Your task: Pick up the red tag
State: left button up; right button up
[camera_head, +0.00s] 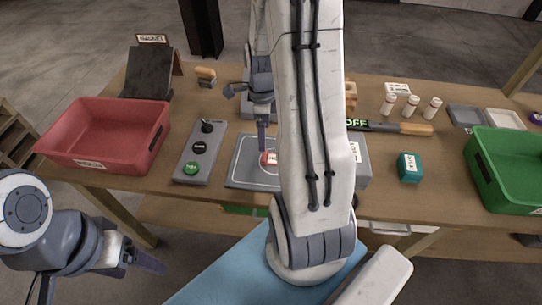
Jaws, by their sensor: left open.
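A small red piece with a white label, which looks like the red tag (265,159), lies on the grey square pad (247,172) in the middle of the table. My large white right arm hides part of it and of the pad. My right gripper (262,138) points down just above the red piece; only a narrow finger shows, so I cannot tell its opening or whether it touches. My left gripper (147,262) is open and empty at the lower left, in front of the table and well away from the red piece.
A red bin (105,135) stands at the left and a green bin (495,180) at the right. A button box (199,150) is left of the pad. A teal block (409,168), several white vials (411,105) and a wooden-handled tool (415,129) lie to the right.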

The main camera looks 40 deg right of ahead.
aim_at(265, 155)
notch_tip(265, 155, down, 9)
jog(key=shift+f+p, duration=0.1)
jog(key=shift+p, duration=0.65)
jog(key=c, duration=1.4)
